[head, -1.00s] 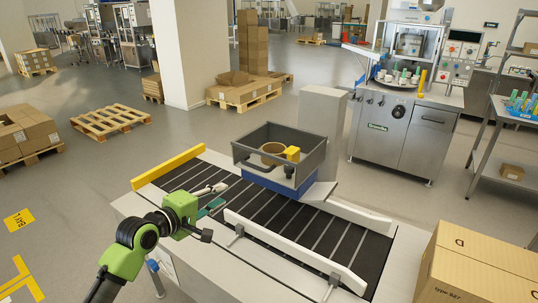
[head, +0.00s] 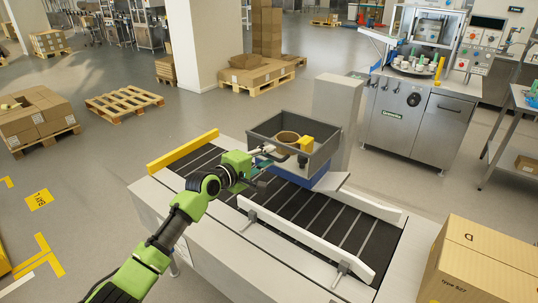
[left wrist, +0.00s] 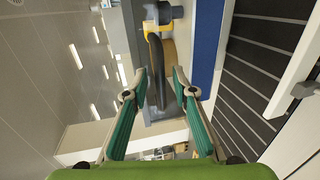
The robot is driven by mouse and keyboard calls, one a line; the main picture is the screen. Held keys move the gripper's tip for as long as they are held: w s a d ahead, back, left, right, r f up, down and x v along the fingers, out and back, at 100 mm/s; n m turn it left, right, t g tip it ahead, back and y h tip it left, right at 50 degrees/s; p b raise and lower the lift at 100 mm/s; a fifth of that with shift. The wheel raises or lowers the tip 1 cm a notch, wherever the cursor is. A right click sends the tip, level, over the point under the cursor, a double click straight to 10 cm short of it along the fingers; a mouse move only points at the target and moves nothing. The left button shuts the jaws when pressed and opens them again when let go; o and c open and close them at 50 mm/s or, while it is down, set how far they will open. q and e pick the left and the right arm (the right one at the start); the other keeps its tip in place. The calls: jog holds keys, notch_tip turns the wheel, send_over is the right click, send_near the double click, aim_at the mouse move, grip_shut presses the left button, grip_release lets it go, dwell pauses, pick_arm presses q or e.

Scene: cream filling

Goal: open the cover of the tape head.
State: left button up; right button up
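The tape head is a grey open-topped housing (head: 325,157) on a blue base (head: 296,173), over the conveyor (head: 322,212). A tan tape roll (head: 287,137) and a yellow part (head: 306,144) show inside it. My left gripper (head: 268,157) is at the near left side of the housing. In the left wrist view, its green fingers (left wrist: 158,88) are open, with the dark curved handle (left wrist: 155,62) between their tips. A gap shows on each side of the handle, and I cannot tell whether either finger touches it. My right gripper is not in view.
A yellow rail (head: 182,151) and a white guide rail (head: 300,238) edge the conveyor. A grey column (head: 337,112) stands behind the tape head. A cardboard box (head: 482,265) is at the lower right. The belt at front right is clear.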

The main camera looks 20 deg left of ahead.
pick_arm(q)
jog(key=shift+w+d+f, duration=0.15)
jog(key=shift+w, duration=0.35)
grip_shut()
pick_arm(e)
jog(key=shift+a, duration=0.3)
